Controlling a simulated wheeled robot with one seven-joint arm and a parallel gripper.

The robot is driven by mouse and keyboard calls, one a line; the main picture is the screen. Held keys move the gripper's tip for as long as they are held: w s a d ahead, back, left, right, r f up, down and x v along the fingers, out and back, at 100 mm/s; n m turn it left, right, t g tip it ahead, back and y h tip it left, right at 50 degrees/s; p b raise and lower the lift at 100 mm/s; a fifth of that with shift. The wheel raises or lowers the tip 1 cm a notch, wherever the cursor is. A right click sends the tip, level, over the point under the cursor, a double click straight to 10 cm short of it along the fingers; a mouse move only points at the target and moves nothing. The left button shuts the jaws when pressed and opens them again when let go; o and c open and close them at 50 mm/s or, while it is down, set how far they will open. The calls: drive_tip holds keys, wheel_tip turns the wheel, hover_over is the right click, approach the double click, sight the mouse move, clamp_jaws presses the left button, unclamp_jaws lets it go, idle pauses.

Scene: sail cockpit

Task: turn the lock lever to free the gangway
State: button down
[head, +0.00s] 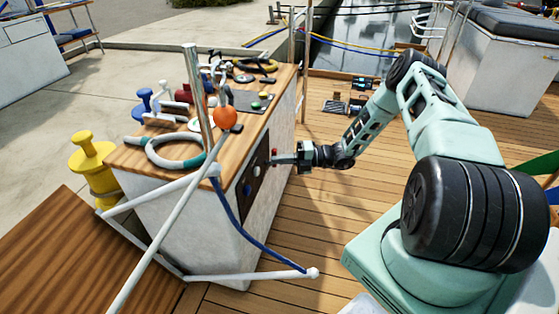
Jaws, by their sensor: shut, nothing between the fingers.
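My gripper (279,159) is shut and empty. It is at the right-hand side of the wooden-topped console (225,228), its tips close to a dark panel (262,160) with small knobs. A red knob (274,152) shows just by the fingertips; I cannot tell whether they touch. I cannot tell which of these parts is the lock lever. The brown plank platform (60,260) at lower left, beside white rails, looks like the gangway.
A white tube frame (155,235) with a blue rope (240,227) crosses in front of the console. A yellow bollard (92,165) stands left. Deck planks right of the console are mostly clear.

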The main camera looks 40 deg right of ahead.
drive_tip(key=shift+d, duration=0.1)
idle(0.6)
drive_tip(key=s+a+p, duration=0.3)
drive_tip(key=v, duration=0.9)
drive_tip(key=shift+d, duration=0.35)
drive_tip(key=shift+f, duration=0.1)
